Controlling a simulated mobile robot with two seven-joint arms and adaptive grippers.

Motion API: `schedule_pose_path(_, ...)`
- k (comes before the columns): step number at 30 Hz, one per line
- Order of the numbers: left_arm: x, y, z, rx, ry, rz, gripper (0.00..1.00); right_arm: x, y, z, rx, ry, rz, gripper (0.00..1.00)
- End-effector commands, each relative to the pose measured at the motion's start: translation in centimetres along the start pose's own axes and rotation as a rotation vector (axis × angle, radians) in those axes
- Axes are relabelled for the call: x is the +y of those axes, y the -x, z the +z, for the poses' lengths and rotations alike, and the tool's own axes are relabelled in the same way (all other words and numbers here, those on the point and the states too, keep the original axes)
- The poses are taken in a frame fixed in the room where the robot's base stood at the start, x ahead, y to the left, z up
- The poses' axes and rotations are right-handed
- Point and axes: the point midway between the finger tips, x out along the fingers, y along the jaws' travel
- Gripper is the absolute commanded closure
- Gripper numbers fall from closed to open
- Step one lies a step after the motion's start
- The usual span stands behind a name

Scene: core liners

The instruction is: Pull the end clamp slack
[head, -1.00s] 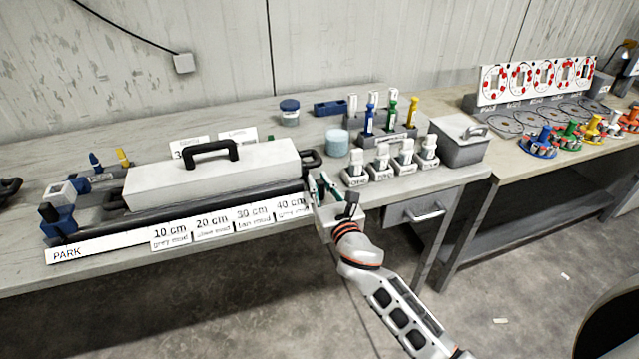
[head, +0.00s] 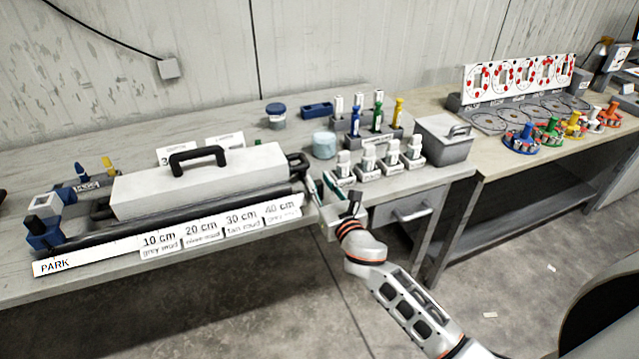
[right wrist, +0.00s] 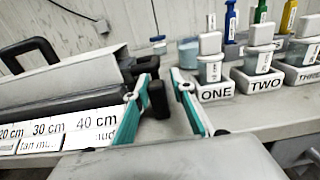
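A long core liner rig with a pale grey lid and black carry handle (head: 198,158) lies along the bench. At its right end is a black end clamp (head: 298,163), which also shows in the right wrist view (right wrist: 145,66). My right gripper (head: 320,187) is at the bench's front edge, just right of and in front of that end. In the right wrist view its teal fingers (right wrist: 160,108) stand apart, with a black upright part (right wrist: 158,99) showing between them. I cannot tell whether they touch it. My left gripper is out of view.
Labelled blocks (head: 366,160) stand close to the right of my right gripper. Behind them are a pale blue jar (head: 324,145) and coloured tools (head: 376,118). A grey lidded box (head: 443,142) stands farther right. Length labels (head: 220,228) run along the front edge.

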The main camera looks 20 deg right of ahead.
Motion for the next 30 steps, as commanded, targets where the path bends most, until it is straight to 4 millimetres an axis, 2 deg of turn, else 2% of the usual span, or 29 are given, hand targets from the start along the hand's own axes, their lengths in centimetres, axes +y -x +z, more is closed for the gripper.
schedule_pose_path(7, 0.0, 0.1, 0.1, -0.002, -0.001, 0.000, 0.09, 0.1, 0.2, -0.1, 0.001, 0.000, 0.001, 0.76)
schedule_pose_path(11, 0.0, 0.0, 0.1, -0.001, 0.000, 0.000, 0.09, 0.1, 1.5, -0.1, 0.002, 0.000, 0.001, 0.76)
schedule_pose_path(24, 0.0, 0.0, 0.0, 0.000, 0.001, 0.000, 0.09, 0.0, 9.9, -0.1, 0.002, 0.000, 0.000, 0.76)
schedule_pose_path(30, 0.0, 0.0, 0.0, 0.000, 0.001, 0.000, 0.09, 0.0, 11.7, -0.1, 0.001, 0.001, 0.000, 0.76)
